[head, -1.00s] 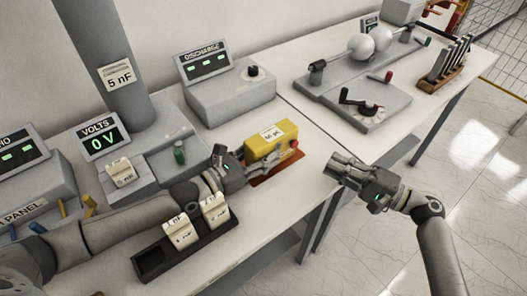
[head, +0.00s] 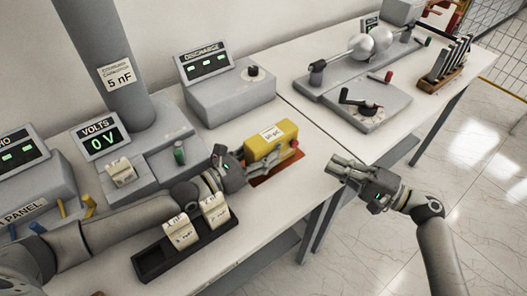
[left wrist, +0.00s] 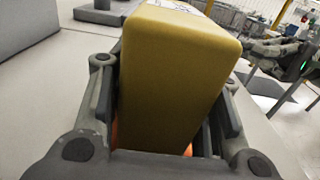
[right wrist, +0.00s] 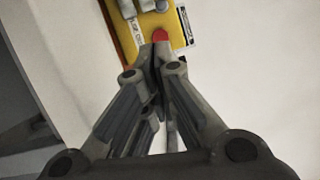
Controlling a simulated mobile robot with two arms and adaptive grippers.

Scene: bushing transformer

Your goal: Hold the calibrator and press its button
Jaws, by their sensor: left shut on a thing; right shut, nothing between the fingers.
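The calibrator (head: 271,138) is a yellow box with a white label on top, above a brown-red pad (head: 277,170) on the table. My left gripper (head: 254,158) is shut on it, one finger on each side, as the left wrist view shows with the yellow body (left wrist: 175,75) filling the space between the fingers. The calibrator's red button (right wrist: 160,35) is on its right end, and it also shows in the head view (head: 294,143). My right gripper (head: 337,166) is shut and empty, to the right of the calibrator and apart from it, its fingertips pointing toward the button.
A dark tray (head: 150,262) with labelled 1 nF and 2 nF blocks stands in front of my left arm. The DISCHARGE box (head: 232,98) and VOLTS unit (head: 103,142) stand behind. A sphere-gap device (head: 345,80) is at back right. Bare table lies right of the calibrator.

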